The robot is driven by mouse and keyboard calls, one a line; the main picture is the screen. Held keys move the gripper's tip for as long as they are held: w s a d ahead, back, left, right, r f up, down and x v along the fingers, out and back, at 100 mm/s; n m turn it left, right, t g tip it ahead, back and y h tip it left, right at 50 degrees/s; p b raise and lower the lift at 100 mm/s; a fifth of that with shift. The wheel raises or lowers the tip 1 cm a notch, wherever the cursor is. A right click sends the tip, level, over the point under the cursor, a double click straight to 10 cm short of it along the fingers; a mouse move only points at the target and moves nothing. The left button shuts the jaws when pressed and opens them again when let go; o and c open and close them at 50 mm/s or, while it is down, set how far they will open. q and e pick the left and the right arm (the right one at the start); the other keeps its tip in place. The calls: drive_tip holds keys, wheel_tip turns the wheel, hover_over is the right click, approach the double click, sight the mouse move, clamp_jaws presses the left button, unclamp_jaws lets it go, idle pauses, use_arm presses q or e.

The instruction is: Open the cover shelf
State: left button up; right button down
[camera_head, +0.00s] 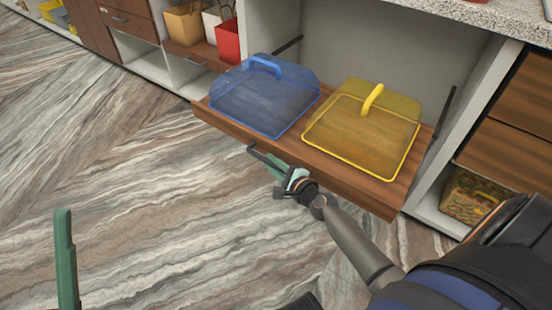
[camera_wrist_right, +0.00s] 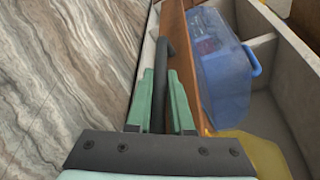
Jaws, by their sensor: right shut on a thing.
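The cover shelf (camera_head: 364,191) is a brown wooden board pulled out of the white cabinet. A clear blue cover (camera_head: 262,98) and a clear yellow cover (camera_head: 362,135) sit on it. A dark bar handle (camera_head: 262,157) is on the shelf's front edge. My right gripper (camera_head: 286,177) is shut on this handle. In the right wrist view, the handle (camera_wrist_right: 163,55) runs between its green fingers. The blue cover (camera_wrist_right: 222,80) is beyond the shelf's front there. Only a green part of my left gripper (camera_head: 65,262) shows at the lower left, over the floor.
An open bay at the upper left holds a tan bag (camera_head: 185,23) and a red bag (camera_head: 228,40). Wooden drawers (camera_head: 506,125) and a patterned box (camera_head: 466,197) are at the right. The marbled floor (camera_head: 130,180) in front is clear.

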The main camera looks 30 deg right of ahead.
drive_tip(key=shift+s+a, duration=0.25)
drive_tip(key=shift+a, duration=0.35)
drive_tip(key=c, duration=0.8)
unclamp_jaws()
drive_tip(key=v, duration=1.2)
drive_tip(key=shift+s+r, duration=0.15)
drive_tip(key=shift+s, duration=0.1)
drive_tip(key=shift+d, duration=0.1)
